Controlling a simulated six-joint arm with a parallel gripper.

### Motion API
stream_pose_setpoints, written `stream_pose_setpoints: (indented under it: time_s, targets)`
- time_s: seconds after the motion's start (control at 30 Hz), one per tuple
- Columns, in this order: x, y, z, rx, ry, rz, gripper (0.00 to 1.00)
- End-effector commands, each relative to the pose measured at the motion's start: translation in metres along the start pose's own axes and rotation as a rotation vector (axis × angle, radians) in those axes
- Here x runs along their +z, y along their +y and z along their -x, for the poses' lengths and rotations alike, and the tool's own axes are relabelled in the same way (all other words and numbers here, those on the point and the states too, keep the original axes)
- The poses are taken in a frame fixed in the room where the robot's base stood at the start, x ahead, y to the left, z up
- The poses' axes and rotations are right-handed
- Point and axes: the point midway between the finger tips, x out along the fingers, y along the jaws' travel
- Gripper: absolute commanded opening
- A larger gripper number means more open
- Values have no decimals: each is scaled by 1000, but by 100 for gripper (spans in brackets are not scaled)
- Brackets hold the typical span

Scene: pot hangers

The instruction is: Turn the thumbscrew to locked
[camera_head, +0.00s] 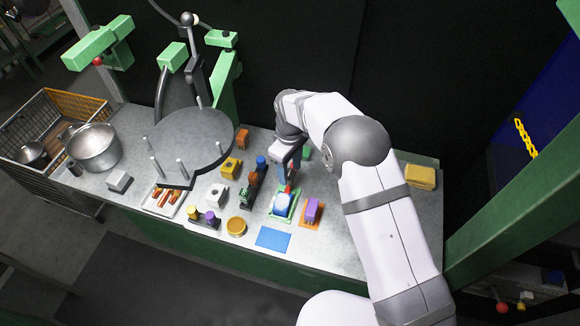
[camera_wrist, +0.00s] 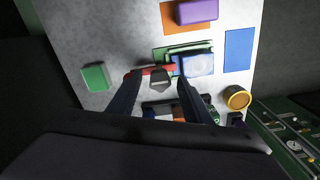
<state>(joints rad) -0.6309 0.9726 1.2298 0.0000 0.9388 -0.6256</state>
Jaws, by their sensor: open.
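A green fixture (camera_head: 283,208) holds a pale blue-and-white block (camera_head: 282,203); the fixture also shows in the wrist view (camera_wrist: 172,49). At its edge are a red bar (camera_wrist: 166,69) and a dark grey piece (camera_wrist: 159,82), which look like the thumbscrew; I cannot tell its setting. My gripper (camera_head: 288,178) points down over this end of the fixture. In the wrist view its open fingers (camera_wrist: 155,76) lie either side of the dark piece and the red bar. I cannot tell whether they touch.
A purple block on an orange mat (camera_head: 311,211) stands right of the fixture, with a blue mat (camera_head: 273,238) in front. A round pegged plate (camera_head: 187,140) and pots (camera_head: 94,147) are further left.

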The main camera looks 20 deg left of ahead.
Motion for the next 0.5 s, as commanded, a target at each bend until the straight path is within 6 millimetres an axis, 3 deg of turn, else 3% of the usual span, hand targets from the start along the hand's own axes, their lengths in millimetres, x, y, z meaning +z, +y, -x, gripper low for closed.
stream_pose_setpoints:
  time_s: [0.23,0.4,0.5]
  targets:
    - [0,0,-1,0,0,0,45]
    - [0,0,-1,0,0,0,7]
    - [0,0,-1,0,0,0,4]
